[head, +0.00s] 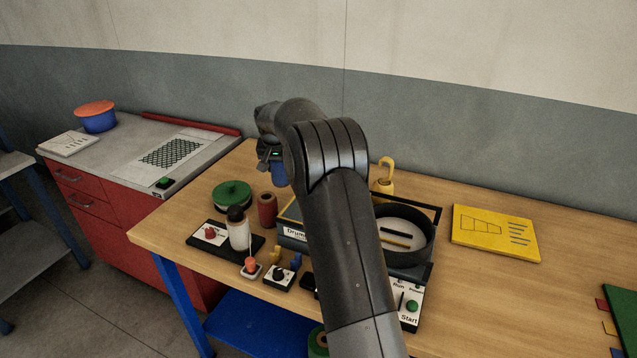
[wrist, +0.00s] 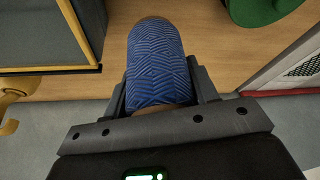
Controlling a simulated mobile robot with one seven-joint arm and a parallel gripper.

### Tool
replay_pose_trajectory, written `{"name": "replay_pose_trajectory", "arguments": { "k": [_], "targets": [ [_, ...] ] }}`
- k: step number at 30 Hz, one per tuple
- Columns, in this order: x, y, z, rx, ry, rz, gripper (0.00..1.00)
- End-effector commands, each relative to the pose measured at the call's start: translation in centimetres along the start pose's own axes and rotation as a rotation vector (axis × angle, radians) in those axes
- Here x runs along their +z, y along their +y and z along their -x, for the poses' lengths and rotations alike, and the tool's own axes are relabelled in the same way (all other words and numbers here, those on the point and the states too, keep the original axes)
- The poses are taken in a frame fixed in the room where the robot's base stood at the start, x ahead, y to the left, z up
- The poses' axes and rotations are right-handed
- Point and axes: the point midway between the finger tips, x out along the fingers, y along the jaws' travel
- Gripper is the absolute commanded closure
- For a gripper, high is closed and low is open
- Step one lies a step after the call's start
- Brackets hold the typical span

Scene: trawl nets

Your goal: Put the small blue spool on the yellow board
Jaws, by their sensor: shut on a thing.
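The small blue spool (head: 279,173) is in my gripper (head: 272,160), held above the wooden bench just behind a dark red spool. In the wrist view the spool (wrist: 155,62), with its patterned blue winding, sits between both fingers of my gripper (wrist: 160,88), which is shut on it. The yellow board (head: 495,233) lies flat on the bench to the right, well apart from the gripper. Its top carries a drawn outline and short blue lines and is otherwise bare. My arm hides part of the bench middle.
A black round drum (head: 428,240) in a dark frame and a yellow hook (head: 384,175) stand between gripper and board. The dark red spool (head: 267,210), a green spool (head: 232,195) and a white bottle (head: 239,232) stand at left. Bench around the board is clear.

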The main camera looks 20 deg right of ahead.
Motion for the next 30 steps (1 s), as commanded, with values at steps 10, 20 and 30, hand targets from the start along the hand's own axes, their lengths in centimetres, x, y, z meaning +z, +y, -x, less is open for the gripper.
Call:
{"name": "replay_pose_trajectory", "arguments": {
  "k": [10,20,30],
  "targets": [
    [-1.5,0.0,3.4,-0.001,0.005,-0.001,0.72],
    [-4.8,-0.1,11.5,-0.001,0.003,0.0,0.72],
    [-6.4,4.2,13.2,0.026,0.0,-0.052,0.72]
  ]
}}
